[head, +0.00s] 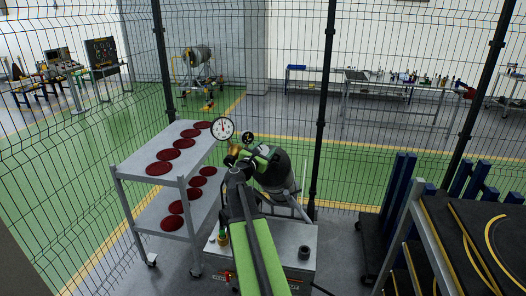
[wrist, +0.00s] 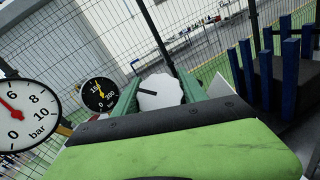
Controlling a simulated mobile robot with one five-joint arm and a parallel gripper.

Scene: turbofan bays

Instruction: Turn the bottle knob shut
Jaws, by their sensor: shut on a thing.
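The bottle knob (wrist: 160,92) is a white, scalloped disc with a dark mark on its face, in the middle of the wrist view. My gripper (wrist: 160,88) has its two green fingers on either side of the knob, shut on it. In the head view my gripper (head: 250,160) is at the top of the dark grey bottle (head: 277,171), which leans on a grey box-shaped base. I cannot make out the knob in the head view, where the gripper covers that spot.
A white gauge (head: 222,128), also in the wrist view (wrist: 22,115), and a black gauge (wrist: 99,94) stand close left of my gripper. A shelf cart (head: 150,180) with dark red discs is at left. A rack with blue posts (head: 398,185) is at right. Mesh fencing closes the back.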

